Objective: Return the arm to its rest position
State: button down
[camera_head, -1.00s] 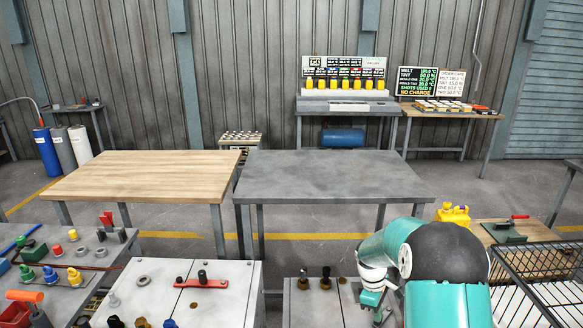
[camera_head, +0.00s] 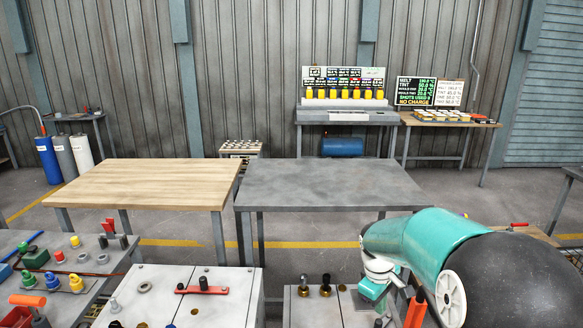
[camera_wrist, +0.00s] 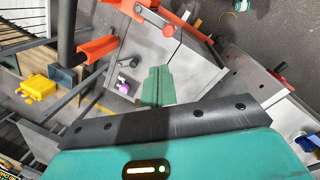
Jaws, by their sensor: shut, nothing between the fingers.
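My arm (camera_head: 430,245) is at the lower right of the head view, bent, with its large dark joint close to the camera. My gripper (camera_wrist: 157,72) shows in the wrist view as two green fingers pressed together, shut and empty. In the head view the wrist end hangs low over the right-hand grey cabinet (camera_head: 300,305), and the fingertips are hard to make out there. No object is held.
A wooden table (camera_head: 140,183) and a grey table (camera_head: 330,183) stand ahead, both bare. A bench with several yellow-topped items (camera_head: 345,95) is at the back.

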jog(key=s+a+r+m+t, duration=0.2)
jog(key=s+a+r+m, duration=0.15)
jog(key=s+r, duration=0.75)
jog(key=s+a+r+m+t+y, duration=0.1)
jog(key=s+r+m, duration=0.1)
jog(key=s, duration=0.4)
jog(key=s+a+r+m+t+y, duration=0.1)
jog(key=s+a+r+m+t, duration=0.1)
jog(key=s, duration=0.5)
jog(key=shift+s+m, duration=0.3)
jog(key=shift+m, duration=0.05)
jog(key=c, duration=2.2)
grip_release()
